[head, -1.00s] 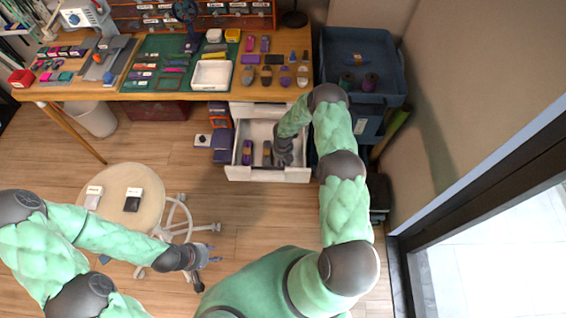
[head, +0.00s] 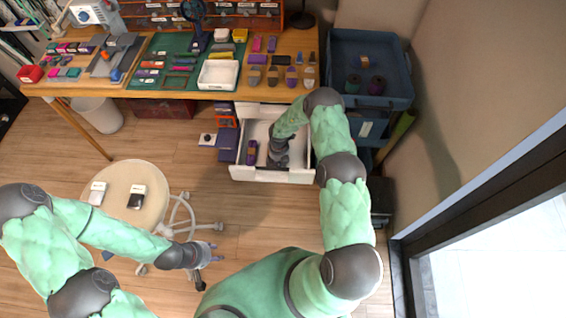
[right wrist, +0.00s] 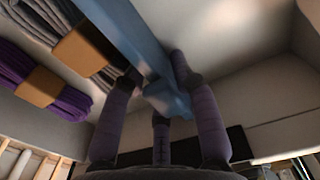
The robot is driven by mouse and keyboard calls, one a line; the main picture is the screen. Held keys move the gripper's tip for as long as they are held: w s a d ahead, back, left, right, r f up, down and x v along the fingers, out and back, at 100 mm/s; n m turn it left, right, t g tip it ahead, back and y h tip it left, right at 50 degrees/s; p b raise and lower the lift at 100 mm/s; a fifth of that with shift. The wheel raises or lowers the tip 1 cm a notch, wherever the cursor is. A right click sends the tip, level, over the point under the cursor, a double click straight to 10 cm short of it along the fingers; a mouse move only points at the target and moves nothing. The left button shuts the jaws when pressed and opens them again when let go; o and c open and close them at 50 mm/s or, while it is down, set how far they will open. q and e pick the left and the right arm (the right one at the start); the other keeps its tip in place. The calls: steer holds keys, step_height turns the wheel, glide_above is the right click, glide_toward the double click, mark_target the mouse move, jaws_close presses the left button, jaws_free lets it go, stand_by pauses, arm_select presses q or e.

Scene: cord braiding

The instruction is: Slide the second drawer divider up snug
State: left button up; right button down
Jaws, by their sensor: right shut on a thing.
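The white drawer (head: 242,172) is pulled out below the workbench. In the right wrist view a blue divider (right wrist: 125,38) stands in it, with my right gripper (right wrist: 158,88) shut on it. A grey cord bundle (right wrist: 105,75) with a tan band lies close beside the divider; I cannot tell whether they touch. A purple cord bundle (right wrist: 40,85) lies farther left and also shows in the head view (head: 252,152). In the head view my right gripper (head: 278,158) hides the divider and the grey bundle. My left gripper (head: 208,252) is open and empty beside the stool.
The drawer floor to the right of the divider (right wrist: 220,45) is bare. The workbench (head: 160,93) above holds cords, tools and a white tray (head: 218,74). A blue bin (head: 395,103) stands right of the drawer. A round stool (head: 120,208) stands at the left.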

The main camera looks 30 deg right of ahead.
steer(key=shift+d, duration=0.1)
steer(key=c, duration=1.2)
jaws_free()
steer(key=shift+r, duration=0.15)
step_height(320, 180, up, 12)
steer(key=shift+f, duration=0.1)
